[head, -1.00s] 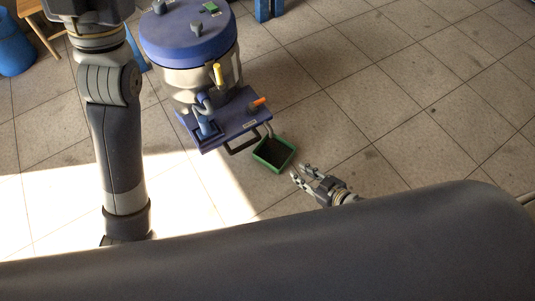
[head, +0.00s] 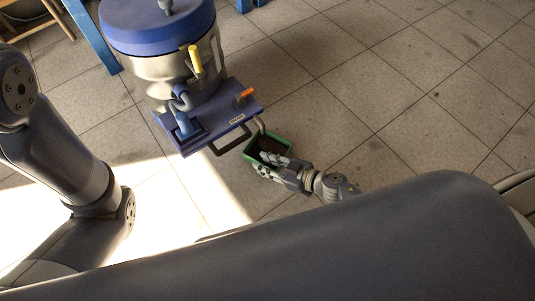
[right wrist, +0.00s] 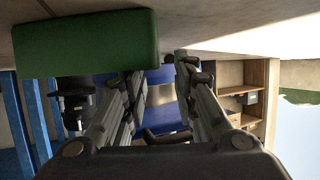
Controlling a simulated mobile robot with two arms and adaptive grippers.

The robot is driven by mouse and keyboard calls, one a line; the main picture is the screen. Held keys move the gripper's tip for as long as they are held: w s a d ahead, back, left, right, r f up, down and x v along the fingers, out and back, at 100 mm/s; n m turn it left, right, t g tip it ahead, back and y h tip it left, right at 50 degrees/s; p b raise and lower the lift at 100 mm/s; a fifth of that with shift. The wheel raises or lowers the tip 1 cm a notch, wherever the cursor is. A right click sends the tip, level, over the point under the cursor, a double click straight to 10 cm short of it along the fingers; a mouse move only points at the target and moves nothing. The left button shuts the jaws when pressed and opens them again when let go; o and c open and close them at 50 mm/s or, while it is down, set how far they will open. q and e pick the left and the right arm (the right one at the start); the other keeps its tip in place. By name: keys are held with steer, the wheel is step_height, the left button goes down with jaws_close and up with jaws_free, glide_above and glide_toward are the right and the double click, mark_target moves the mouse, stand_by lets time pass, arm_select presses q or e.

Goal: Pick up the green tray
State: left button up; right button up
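The green tray (head: 251,151) is small, with a dark inside, and lies on the tiled floor just in front of the blue-lidded machine. My right gripper (head: 266,162) is over its near side in the head view and hides part of it. In the right wrist view the tray's green wall (right wrist: 85,44) fills the upper left. The two fingers of the right gripper (right wrist: 161,75) are spread, with a gap between the tips. The left fingertip is close to the tray's end; I cannot tell whether they touch. My left gripper is out of view.
The machine (head: 182,80) has a metal body and a blue base shelf (head: 222,108) with a dark handle (head: 232,143) beside the tray. Blue legs (head: 92,38) stand at the upper left. The floor (head: 390,90) to the right is clear.

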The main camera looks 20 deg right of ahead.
mark_target(254, 160)
steer(key=b+x, duration=0.3)
steer(key=x, duration=0.1)
steer(key=shift+w+a+f+b, duration=0.1)
steer(key=shift+w+f+b, duration=0.15)
steer(key=shift+b, duration=0.05)
steer(key=shift+w+a, duration=0.3)
jaws_close()
